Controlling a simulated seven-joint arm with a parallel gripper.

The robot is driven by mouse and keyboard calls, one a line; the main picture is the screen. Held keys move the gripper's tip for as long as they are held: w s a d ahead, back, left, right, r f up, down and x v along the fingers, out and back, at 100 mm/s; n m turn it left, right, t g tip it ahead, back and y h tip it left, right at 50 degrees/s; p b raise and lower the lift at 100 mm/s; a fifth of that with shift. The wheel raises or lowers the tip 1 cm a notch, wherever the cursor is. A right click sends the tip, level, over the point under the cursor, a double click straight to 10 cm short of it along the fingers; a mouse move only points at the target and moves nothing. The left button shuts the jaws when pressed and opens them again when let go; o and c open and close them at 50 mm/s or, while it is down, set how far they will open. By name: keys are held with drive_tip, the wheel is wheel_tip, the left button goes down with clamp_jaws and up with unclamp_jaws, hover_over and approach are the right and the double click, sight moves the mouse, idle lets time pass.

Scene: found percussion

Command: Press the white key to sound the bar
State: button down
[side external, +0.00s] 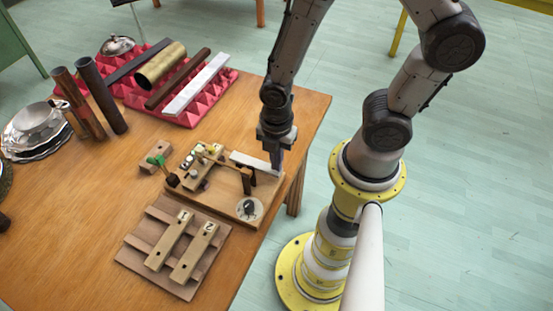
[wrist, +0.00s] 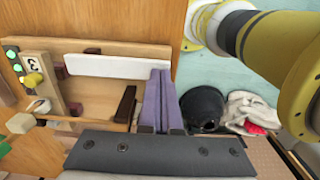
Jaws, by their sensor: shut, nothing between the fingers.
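The white key (side external: 256,161) is a flat white strip along the far edge of a wooden board (side external: 216,205) near the table's right edge. In the wrist view the white key (wrist: 117,66) lies level, left of my fingers. My gripper (side external: 276,165) is shut and empty, pointing down at the key's right end. In the wrist view my gripper (wrist: 160,78) overlaps that end; I cannot tell whether it touches. A pale metal bar (side external: 196,85) lies on pink foam (side external: 222,88) at the back; I cannot tell whether it is the bar meant.
The board carries a block marked 3 (wrist: 33,66) with green buttons and a yellow knob, dark posts (side external: 246,181) and a round dial (side external: 249,208). Wooden keys marked 1 (side external: 169,240) and 2 (side external: 194,251) stand in front.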

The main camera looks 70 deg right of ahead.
wheel_tip(320, 180, up, 14)
idle(0.6)
idle(0.5)
drive_tip(key=s+d+r+m+t, duration=0.2)
drive_tip(key=r+m, duration=0.3)
drive_tip(key=m, duration=0.4)
drive_tip(key=s+d+r+m+t, duration=0.2)
drive_tip(key=r+m, duration=0.4)
drive_tip(key=m, duration=0.3)
drive_tip(key=shift+d+r+t, duration=0.2)
drive_tip(key=shift+r+t, duration=0.05)
drive_tip(key=shift+t, duration=0.55)
idle(0.4)
